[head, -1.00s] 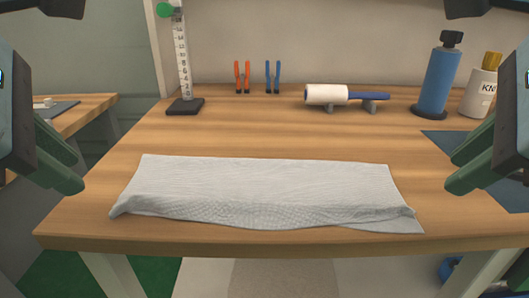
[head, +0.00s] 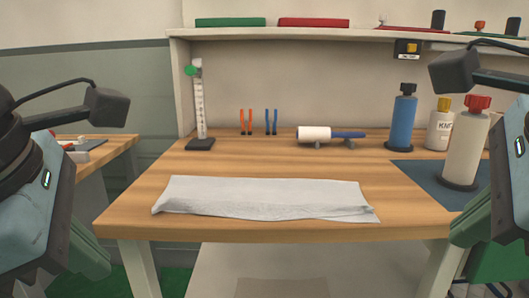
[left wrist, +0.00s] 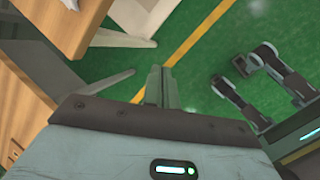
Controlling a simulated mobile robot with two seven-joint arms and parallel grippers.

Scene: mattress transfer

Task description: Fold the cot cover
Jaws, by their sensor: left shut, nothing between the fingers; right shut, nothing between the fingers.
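The whitish-grey cot cover (head: 262,195) lies on the wooden table near its front edge in the head view. It forms a long, low strip with a doubled, slightly rumpled front edge, and a corner sticks out at its front right. My left gripper (head: 92,258) is at the lower left, off the table and apart from the cover. In the left wrist view my left gripper (left wrist: 157,85) has its fingers together, empty, above the green floor. My right gripper (head: 470,222) is at the right, in front of the table's right part, shut and apart from the cover.
The table (head: 130,210) is bare around the cover. Behind stand a measuring stand (head: 199,110), orange and blue clips, a roller (head: 315,133) and a blue bottle (head: 403,122). White bottles and a dark mat (head: 415,172) are at right. A shelf (head: 300,33) runs above.

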